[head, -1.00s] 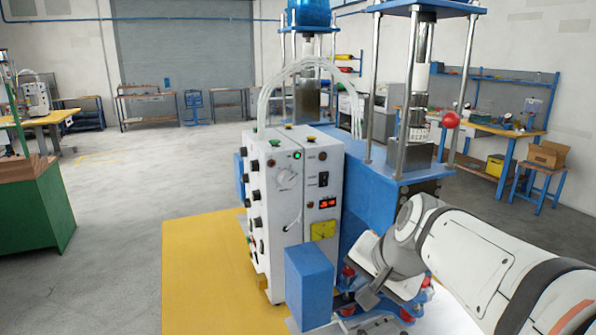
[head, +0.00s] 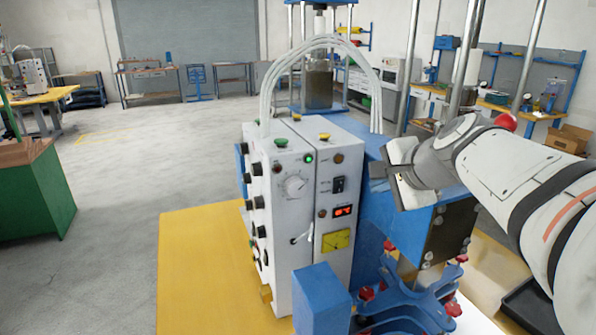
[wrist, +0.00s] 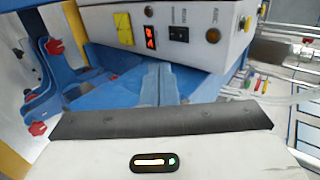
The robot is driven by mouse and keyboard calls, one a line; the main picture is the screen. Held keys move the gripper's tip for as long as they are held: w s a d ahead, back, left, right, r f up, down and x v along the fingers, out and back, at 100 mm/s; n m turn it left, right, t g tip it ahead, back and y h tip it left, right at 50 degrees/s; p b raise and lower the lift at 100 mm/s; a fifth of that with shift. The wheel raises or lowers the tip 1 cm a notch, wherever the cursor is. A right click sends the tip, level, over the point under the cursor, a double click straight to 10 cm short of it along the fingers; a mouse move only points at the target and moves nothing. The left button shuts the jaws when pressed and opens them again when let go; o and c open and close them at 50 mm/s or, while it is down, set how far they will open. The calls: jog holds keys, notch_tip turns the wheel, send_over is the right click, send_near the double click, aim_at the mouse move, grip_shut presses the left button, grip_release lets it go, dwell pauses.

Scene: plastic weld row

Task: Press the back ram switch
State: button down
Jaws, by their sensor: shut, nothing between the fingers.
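A white control box (head: 283,226) stands on the machine. Its right front panel carries a black rocker switch (head: 339,184) with small labels I cannot read, above a lit red display (head: 343,210). The black switch also shows in the wrist view (wrist: 180,34), at the top centre beside the display. I cannot read which switch is named the back ram switch. My gripper (head: 380,178) is shut and empty, to the right of the panel at about the switch's height, apart from it. Its narrow fingers in the wrist view (wrist: 165,80) point toward the panel.
A blue block (head: 321,298) stands before the box. The blue press body (head: 440,228) with red-knobbed clamps lies below my gripper, and steel columns rise behind it. White hoses (head: 318,42) arch above the box. The floor to the left is open.

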jog(key=shift+r, duration=0.1)
jog(key=p, duration=0.2)
send_near(339, 187)
jog(key=x, duration=0.5)
jog(key=shift+s+f, duration=0.2)
jog(key=shift+f, duration=0.05)
jog(key=shift+w+a, duration=0.15)
jog(key=shift+w, duration=0.35)
